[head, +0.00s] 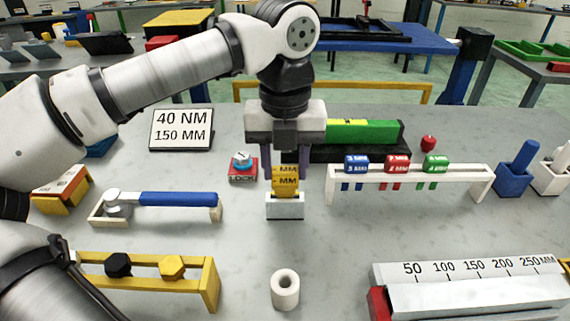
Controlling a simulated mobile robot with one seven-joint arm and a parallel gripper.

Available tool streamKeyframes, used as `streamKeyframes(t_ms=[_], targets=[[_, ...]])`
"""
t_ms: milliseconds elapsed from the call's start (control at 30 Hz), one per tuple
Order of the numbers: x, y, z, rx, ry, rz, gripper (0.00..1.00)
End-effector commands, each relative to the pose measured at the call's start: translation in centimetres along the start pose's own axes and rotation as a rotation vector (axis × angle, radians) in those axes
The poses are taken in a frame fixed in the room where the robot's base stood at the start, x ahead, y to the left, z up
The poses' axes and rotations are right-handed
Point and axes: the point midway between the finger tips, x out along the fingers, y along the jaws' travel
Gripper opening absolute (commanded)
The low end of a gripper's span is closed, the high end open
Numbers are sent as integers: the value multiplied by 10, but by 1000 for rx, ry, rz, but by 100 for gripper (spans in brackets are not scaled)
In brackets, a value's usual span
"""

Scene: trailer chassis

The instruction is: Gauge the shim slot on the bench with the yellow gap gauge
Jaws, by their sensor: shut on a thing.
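The yellow gap gauge (286,187), with "MM" lettering on its upper part, stands upright in front of my gripper (287,172). My gripper points down and is shut on the gauge's upper part. The gauge's lower end is at the top of a small white block (285,209) on the bench, which appears to be the shim slot. The block's front wall hides the gauge's lower end, so I cannot tell how deep it sits or whether it touches the sides.
A white rack (462,181) with blue, red and green gauges stands close on the right. A blue-handled wrench (178,199) rests on a stand at left. A white ring (285,290) stands in front. The grey bench (330,245) between is clear.

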Motion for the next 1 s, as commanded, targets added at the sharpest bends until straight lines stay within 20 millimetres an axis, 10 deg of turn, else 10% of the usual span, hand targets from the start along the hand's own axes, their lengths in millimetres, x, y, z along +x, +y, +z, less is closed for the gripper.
streamKeyframes(t_ms=[1000], targets=[[-60,0,0,0,0,0,17]])
